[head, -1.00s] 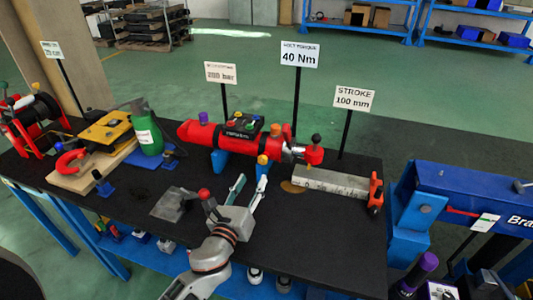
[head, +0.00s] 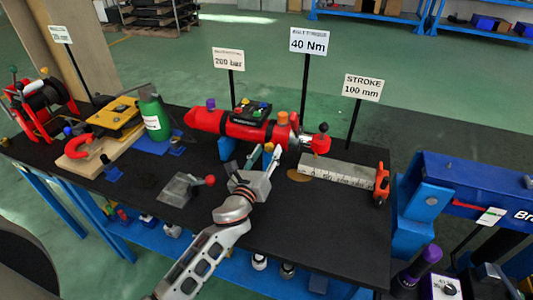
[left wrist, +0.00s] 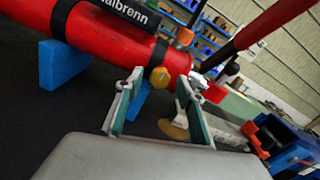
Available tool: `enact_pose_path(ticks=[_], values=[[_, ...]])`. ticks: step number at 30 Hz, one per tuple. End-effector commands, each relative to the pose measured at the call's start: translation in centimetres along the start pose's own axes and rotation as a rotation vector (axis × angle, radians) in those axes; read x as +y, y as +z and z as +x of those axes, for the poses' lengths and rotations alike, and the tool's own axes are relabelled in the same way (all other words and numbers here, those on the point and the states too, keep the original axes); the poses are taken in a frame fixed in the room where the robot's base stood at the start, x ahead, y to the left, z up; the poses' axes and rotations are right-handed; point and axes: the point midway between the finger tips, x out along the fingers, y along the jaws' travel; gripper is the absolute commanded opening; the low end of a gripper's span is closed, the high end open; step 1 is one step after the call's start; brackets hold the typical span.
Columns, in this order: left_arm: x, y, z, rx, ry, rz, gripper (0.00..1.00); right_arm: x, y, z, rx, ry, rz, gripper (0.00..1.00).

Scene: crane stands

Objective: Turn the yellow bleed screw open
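The yellow bleed screw (left wrist: 159,77) sits low on the side of the red cylinder (left wrist: 100,35). In the left wrist view its head appears between the fingertips of my left gripper (left wrist: 158,92), with room on both sides. My left gripper is open, its fingers pointing at the cylinder; I cannot tell whether the tips reach past the screw. In the head view the left gripper (head: 263,156) is in front of the red cylinder (head: 205,120), and the screw (head: 269,148) is partly hidden by the fingers. My right gripper is not in view.
The cylinder rests on blue supports (left wrist: 62,66). A steel ruler block (head: 335,170) lies to the right, and a grey plate with a red-knobbed lever (head: 182,188) to the left. A green bottle (head: 155,118) and sign posts stand behind.

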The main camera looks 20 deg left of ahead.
Motion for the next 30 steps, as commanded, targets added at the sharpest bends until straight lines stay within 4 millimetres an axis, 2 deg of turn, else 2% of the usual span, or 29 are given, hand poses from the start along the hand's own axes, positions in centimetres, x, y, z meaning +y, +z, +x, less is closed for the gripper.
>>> enact_pose_path(ticks=[1, 5, 6, 19, 30], values=[[0.0, 0.0, -0.02, 0.0, 0.0, 0.0, 0.36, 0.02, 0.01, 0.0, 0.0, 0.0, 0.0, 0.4], [0.01, 0.0, -0.03, 0.0, 0.0, 0.0, 0.02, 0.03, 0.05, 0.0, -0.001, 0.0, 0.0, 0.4], [0.01, 0.0, -0.03, 0.0, 0.0, 0.0, 0.0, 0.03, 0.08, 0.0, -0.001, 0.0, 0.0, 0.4], [0.03, 0.01, -0.03, 0.0, 0.001, -0.068, 0.0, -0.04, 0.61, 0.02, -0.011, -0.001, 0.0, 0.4], [0.02, 0.01, -0.04, 0.0, 0.001, -0.356, 0.0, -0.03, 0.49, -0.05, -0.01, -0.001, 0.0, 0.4]])
